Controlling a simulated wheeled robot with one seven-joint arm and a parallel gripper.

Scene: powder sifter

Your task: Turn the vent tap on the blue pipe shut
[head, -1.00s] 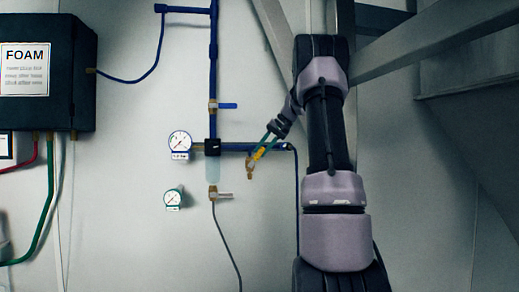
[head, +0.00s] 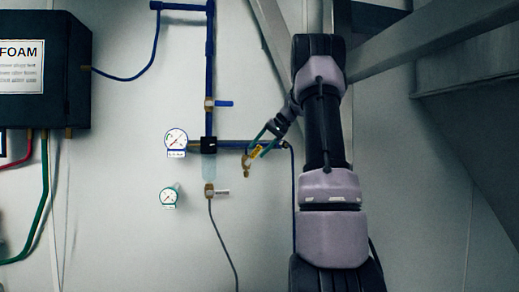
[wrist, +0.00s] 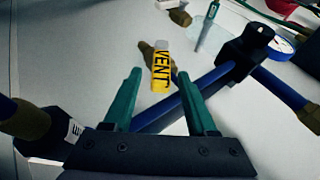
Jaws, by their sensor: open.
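The vent tap is a brass fitting (head: 246,168) below the right part of the blue pipe (head: 234,143) in the head view. My gripper (wrist: 160,74) is open, with one green finger on each side of the lever. The lever lies between the fingertips in the picture; whether either finger touches it I cannot tell. In the head view my gripper (head: 259,147) is at the tap and partly covers it.
A blue-handled valve (head: 222,103) is on the vertical pipe. A pale-handled brass valve (head: 216,193) sits below. A FOAM box (head: 45,70) hangs far left. Grey beams (head: 440,35) cross the upper right.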

